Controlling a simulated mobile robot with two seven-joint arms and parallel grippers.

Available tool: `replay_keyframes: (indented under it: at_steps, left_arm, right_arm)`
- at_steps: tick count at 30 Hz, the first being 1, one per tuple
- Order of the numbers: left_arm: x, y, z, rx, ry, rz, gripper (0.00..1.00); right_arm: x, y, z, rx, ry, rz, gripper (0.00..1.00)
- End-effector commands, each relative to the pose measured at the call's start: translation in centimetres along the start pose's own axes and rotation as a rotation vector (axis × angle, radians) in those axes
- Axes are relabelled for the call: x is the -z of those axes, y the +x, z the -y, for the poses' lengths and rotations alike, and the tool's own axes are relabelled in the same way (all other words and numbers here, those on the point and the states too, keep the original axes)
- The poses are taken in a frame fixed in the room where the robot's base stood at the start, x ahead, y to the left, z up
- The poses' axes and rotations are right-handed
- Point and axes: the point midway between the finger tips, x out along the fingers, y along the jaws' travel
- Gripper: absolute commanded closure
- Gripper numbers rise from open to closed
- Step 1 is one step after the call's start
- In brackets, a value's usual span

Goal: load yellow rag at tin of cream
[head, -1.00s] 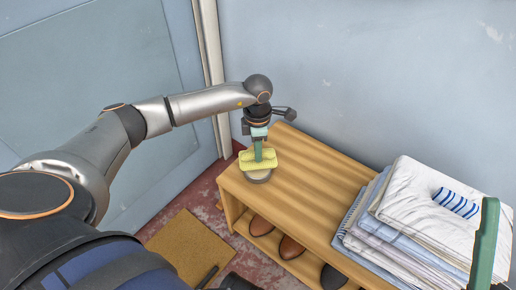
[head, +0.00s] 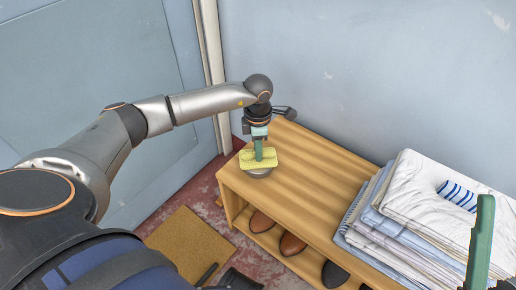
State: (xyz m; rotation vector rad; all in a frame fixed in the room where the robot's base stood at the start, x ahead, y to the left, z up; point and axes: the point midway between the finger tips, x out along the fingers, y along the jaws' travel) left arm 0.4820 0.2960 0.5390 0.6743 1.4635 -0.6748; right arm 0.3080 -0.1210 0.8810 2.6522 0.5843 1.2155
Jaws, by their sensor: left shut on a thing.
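The yellow rag (head: 247,162) lies over the top of a round grey tin of cream (head: 258,173), hiding most of it. The tin stands near the left end of a wooden bench top. My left gripper (head: 258,155) points down from above, its green fingers shut on the rag. The rag looks in contact with the tin, but I cannot tell how firmly. A green upright finger, seemingly of my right gripper (head: 481,242), shows at the lower right edge; its opening is hidden.
The wooden bench (head: 312,180) has dark and brown shoes (head: 292,244) on its lower shelf. A stack of folded cloths (head: 405,220), with a striped blue and white cloth (head: 458,195) on top, fills its right side. The bench middle is bare. A mat (head: 190,245) lies on the floor.

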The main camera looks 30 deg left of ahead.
Motion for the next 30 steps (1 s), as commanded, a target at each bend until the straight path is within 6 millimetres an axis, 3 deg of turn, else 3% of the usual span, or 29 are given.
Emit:
replay_keyframes:
  at_steps: [30]
  left_arm:
    - [0.00,0.98,0.01,0.000,0.000,0.000,1.00]
  right_arm:
    - [-0.42,-0.41,0.05,-0.008,0.000,-0.001,0.45]
